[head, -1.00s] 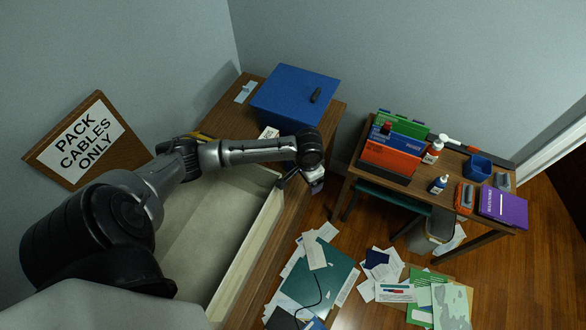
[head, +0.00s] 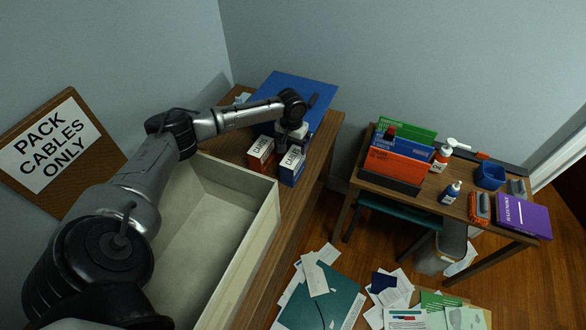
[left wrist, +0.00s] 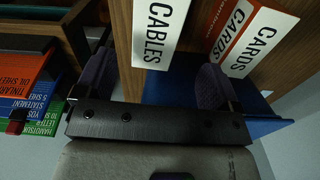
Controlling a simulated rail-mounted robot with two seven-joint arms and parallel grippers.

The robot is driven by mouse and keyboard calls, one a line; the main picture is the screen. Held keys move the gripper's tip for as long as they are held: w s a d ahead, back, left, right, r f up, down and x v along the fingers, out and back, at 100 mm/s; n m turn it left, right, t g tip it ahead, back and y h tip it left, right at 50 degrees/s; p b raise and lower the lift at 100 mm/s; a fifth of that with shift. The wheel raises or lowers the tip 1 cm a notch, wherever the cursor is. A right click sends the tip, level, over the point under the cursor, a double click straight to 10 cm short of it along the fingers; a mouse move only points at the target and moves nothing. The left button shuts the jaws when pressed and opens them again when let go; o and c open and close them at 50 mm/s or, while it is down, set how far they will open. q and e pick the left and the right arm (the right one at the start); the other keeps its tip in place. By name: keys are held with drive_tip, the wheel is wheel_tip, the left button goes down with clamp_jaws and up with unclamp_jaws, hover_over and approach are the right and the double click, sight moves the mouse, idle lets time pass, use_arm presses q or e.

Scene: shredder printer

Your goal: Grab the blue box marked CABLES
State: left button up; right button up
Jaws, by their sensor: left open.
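The blue box marked CABLES (head: 291,170) stands on the wooden cabinet top, just behind the open drawer, with a white label facing up. The label also shows in the left wrist view (left wrist: 158,35). A red box (head: 260,158) with a white CARDS label stands close to its left. My left gripper (head: 289,141) is open, just behind and above the blue box, its fingers apart. In the wrist view the CABLES label lies ahead of the gap between the fingers. I cannot tell whether either finger touches the box. My right gripper is not in view.
A large blue container (head: 320,85) stands behind my gripper. The open pale drawer (head: 268,205) looks empty. A sign (head: 45,145) reads PACK CABLES ONLY. A desk (head: 410,198) with folders and bottles stands at right. Papers litter the floor.

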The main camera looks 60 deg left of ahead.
sight(293, 156)
use_arm(q)
drive_tip(key=shift+f, duration=0.95)
drive_tip(key=shift+w+d+f+b, duration=0.15)
drive_tip(key=shift+f+b, duration=0.3)
drive_tip(key=shift+f, duration=0.75)
drive_tip(key=shift+s+d+f+b, duration=0.15)
drive_tip(key=shift+f+b, duration=0.3)
drive_tip(key=shift+f, duration=0.7)
drive_tip(key=shift+w+f, duration=0.1)
drive_tip(key=shift+f, duration=0.2)
drive_tip(key=shift+c, duration=0.3)
drive_tip(key=c, duration=1.3)
drive_tip(key=shift+r, duration=0.1)
